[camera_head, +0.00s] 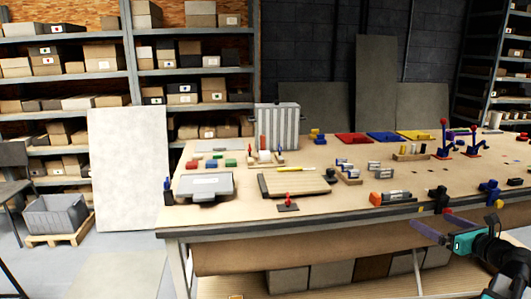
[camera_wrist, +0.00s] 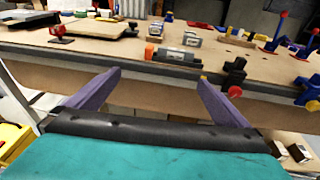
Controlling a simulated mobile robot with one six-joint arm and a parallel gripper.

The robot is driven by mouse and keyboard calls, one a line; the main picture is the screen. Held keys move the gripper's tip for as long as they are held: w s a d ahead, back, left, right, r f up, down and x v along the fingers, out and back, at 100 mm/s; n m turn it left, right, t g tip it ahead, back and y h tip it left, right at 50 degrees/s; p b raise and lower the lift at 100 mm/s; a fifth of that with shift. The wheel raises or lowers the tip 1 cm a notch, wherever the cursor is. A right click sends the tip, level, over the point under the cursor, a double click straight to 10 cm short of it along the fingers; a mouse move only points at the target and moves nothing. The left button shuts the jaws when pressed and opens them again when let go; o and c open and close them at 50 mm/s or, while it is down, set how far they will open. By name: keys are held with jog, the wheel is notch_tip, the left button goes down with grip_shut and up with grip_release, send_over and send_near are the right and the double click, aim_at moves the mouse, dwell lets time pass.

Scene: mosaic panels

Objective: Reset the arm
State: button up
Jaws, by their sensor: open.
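My gripper (camera_head: 440,227) shows at the lower right of the head view, in front of the workbench's front edge. In the wrist view my gripper (camera_wrist: 158,88) has its two purple fingers spread wide apart. Nothing is between them, so it is open and empty. The workbench (camera_head: 240,219) fills the middle of the head view, and its front edge shows beyond the fingers in the wrist view. Part of my arm is cut off at the right edge of the head view.
The bench carries a grey case (camera_head: 204,187), a wooden board (camera_head: 296,184), a red knobbed piece (camera_head: 288,203), an orange-ended grey block (camera_head: 392,198) and blue-red levers (camera_head: 444,140). Shelves line the back.

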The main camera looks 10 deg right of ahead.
jog(key=w+a+f+n+g+y, duration=0.1)
jog(key=w+a+f+y, duration=0.1)
jog(key=w+a+f, duration=0.4)
jog(key=w+a+f+n+g+y, duration=0.1)
jog(key=w+a+f+y, duration=0.1)
jog(key=a+f, duration=0.45)
jog(key=w+a+f+g+y, duration=0.1)
jog(key=w+a+f, duration=0.35)
jog(key=a, duration=0.35)
jog(key=s+a+f+n+g+y, duration=0.3)
jog(key=a+f+n+g, duration=0.3)
jog(key=a+f, duration=1.6)
jog(key=s+a+f+n+g+h, duration=0.2)
jog(key=s+a+f+n+g, duration=0.75)
jog(key=s+a+f, duration=0.8)
jog(key=s+d+f+n+g+h, duration=0.1)
jog(key=s+f+n, duration=0.1)
jog(key=s+n, duration=0.3)
jog(key=s+d+f+n+g+h, duration=0.1)
jog(key=s+d+f+n+h, duration=0.15)
jog(key=s, duration=0.45)
jog(key=s+d+n+h, duration=0.2)
jog(key=d+n, duration=0.4)
jog(key=n, duration=0.5)
jog(key=shift+s+f, duration=0.15)
jog(key=shift+s, duration=0.7)
jog(key=shift+g+h, duration=0.25)
